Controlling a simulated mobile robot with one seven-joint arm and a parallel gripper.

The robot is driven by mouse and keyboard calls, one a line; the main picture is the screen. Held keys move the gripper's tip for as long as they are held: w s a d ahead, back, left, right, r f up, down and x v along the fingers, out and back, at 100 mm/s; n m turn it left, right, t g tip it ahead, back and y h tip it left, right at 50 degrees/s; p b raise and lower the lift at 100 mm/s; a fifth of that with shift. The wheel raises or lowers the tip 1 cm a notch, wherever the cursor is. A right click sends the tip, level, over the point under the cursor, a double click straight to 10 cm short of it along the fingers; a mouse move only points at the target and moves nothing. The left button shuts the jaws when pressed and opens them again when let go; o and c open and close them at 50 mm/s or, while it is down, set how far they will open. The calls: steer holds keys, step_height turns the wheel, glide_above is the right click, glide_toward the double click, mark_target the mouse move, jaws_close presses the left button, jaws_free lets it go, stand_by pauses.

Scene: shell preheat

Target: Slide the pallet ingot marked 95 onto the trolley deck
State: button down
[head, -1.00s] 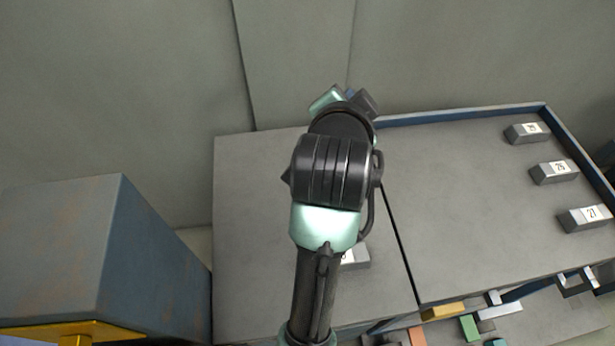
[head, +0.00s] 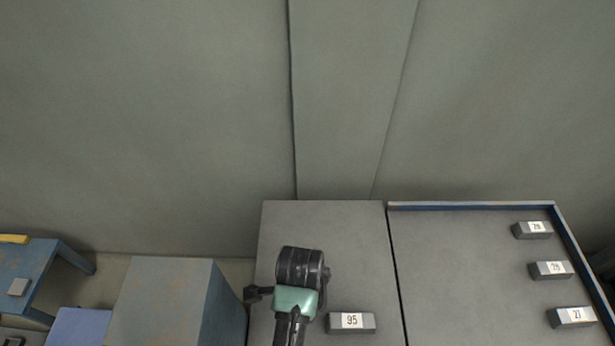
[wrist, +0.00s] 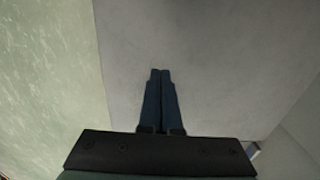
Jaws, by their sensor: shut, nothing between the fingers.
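The ingot marked 95 (head: 351,322) is a dark grey block with a white label. It lies on the left grey surface (head: 325,225), just left of the dark seam. The right grey surface (head: 450,245), which looks like the trolley deck, lies across that seam. My gripper (wrist: 160,72) is shut and empty over plain grey in the wrist view. In the head view my arm's end is left of ingot 95 and apart from it. The fingers are not clear there.
Ingots marked 29 (head: 551,270) and 27 (head: 573,316), and another (head: 532,230), stand along the right side. A blue rim (head: 470,206) edges the right surface at the back and right. A blue-grey cabinet (head: 165,300) stands at left. The right surface's middle is clear.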

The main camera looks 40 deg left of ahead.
mark_target(435, 322)
step_height(435, 322, down, 6)
steer(key=shift+b, duration=0.3)
steer(key=shift+w+d+f+p, duration=0.1)
steer(key=shift+w+d+p, duration=0.1)
steer(key=shift+w+d, duration=0.35)
steer(key=shift+w+d+f+p, duration=0.15)
steer(key=shift+w+d, duration=0.2)
steer(key=shift+d, duration=0.35)
steer(key=shift+w+d, duration=0.25)
steer(key=shift+d, duration=0.2)
steer(key=w+d+b, duration=0.2)
steer(key=w+d, duration=0.3)
steer(key=d, duration=0.2)
steer(key=w+d+b, duration=0.2)
steer(key=w+d, duration=0.2)
steer(key=d, duration=0.3)
steer(key=w+d+b, duration=0.2)
steer(key=w+d, duration=0.3)
steer(key=d, duration=0.2)
steer(key=shift+w+d+f, duration=0.1)
steer(key=shift+w+d, duration=0.15)
steer(key=shift+w, duration=0.05)
steer(key=shift+w+d, duration=0.1)
steer(key=shift+d, duration=0.1)
steer(key=shift+r, duration=0.2)
